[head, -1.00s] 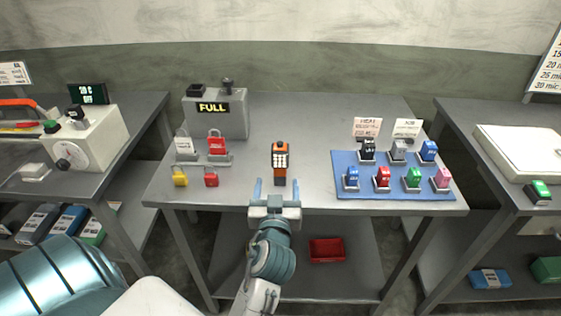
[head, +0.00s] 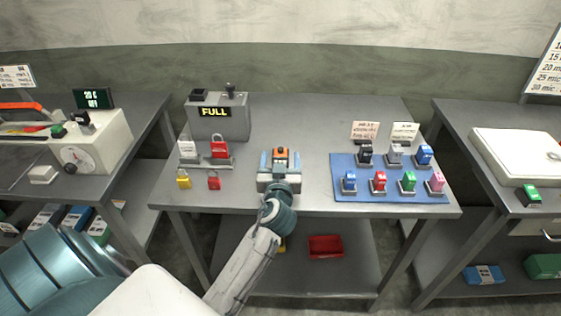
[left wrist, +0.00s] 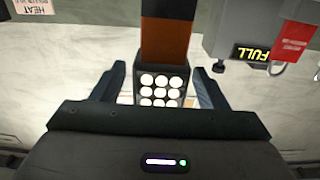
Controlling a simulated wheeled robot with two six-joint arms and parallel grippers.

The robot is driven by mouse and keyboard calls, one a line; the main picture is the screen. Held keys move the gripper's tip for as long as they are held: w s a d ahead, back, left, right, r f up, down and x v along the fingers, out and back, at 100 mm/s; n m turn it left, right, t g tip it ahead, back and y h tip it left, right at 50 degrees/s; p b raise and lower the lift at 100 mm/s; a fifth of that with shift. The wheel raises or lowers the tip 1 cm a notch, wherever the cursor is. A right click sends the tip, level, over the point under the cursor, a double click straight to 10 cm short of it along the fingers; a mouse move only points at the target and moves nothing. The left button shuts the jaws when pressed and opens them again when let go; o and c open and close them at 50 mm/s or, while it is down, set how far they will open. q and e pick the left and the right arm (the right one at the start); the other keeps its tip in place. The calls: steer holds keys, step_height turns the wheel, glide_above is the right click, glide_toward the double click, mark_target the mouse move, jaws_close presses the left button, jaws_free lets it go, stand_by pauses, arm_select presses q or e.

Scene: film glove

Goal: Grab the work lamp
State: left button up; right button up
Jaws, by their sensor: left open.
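The work lamp (head: 282,153) is orange and black and stands on the middle table; my left gripper now hides its lower part in the head view. The left wrist view shows its orange and dark body (left wrist: 166,38) and its grid of lit white LEDs (left wrist: 160,88). My left gripper (head: 280,158) is open, with one finger on each side of the lamp. In the left wrist view the fingers (left wrist: 161,85) stand apart from the lamp, with a gap on both sides. My right gripper is not in view.
A grey box with a FULL sign (head: 218,122) stands at the back left, with padlocks (head: 219,148) in front. A blue mat (head: 340,163) with several small coloured stamp-like blocks lies right. A red tray (head: 326,240) sits on the shelf below. The table behind the lamp is clear.

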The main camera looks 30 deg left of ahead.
arm_select(q)
steer(key=shift+d, duration=0.1)
steer(key=shift+c, duration=1.4)
steer(key=c, duration=1)
